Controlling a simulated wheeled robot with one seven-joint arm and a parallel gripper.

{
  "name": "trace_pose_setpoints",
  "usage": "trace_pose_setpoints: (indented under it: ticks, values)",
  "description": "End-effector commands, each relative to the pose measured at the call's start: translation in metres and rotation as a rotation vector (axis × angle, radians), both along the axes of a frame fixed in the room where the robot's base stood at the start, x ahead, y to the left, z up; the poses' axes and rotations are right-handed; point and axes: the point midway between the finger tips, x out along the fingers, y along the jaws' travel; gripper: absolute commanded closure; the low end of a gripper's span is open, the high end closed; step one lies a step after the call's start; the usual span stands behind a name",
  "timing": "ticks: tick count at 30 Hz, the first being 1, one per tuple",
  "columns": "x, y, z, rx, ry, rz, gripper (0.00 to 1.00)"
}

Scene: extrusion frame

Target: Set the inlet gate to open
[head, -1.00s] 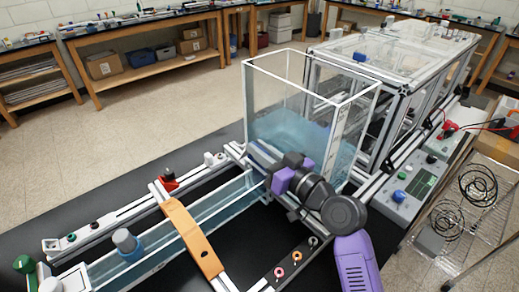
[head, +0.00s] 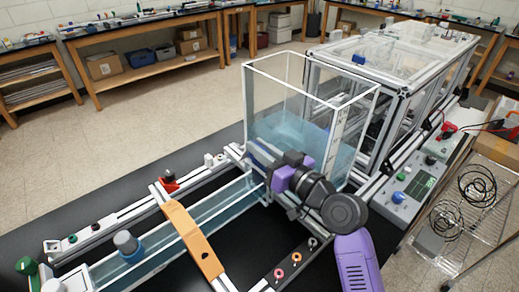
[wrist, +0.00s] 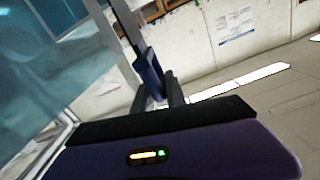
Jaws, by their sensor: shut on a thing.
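My gripper (head: 264,163) is at the near lower corner of the clear water tank (head: 318,90), where the narrow channel (head: 215,208) meets it. In the wrist view, my gripper (wrist: 168,92) is shut on a dark blue handle (wrist: 150,72), which I take to be the inlet gate's. A thin dark upright bar (wrist: 125,22) runs up from this handle, beside the clear tank wall. The gate plate itself is mostly hidden behind my gripper and wrist in the head view, so its height cannot be read.
An orange bridge piece (head: 192,238) spans the channel. A grey-and-blue knob (head: 127,245) sits on the channel further left. A red part (head: 169,182) is on the back rail. A control box (head: 402,195) stands at right. The floor beyond the bench is clear.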

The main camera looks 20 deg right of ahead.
Motion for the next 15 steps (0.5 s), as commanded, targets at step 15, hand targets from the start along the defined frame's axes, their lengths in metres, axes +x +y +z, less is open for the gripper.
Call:
trace_pose_setpoints:
  ticks: [15]
  values:
    - [0.000, 0.004, 0.038, 0.003, -0.005, 0.008, 1.00]
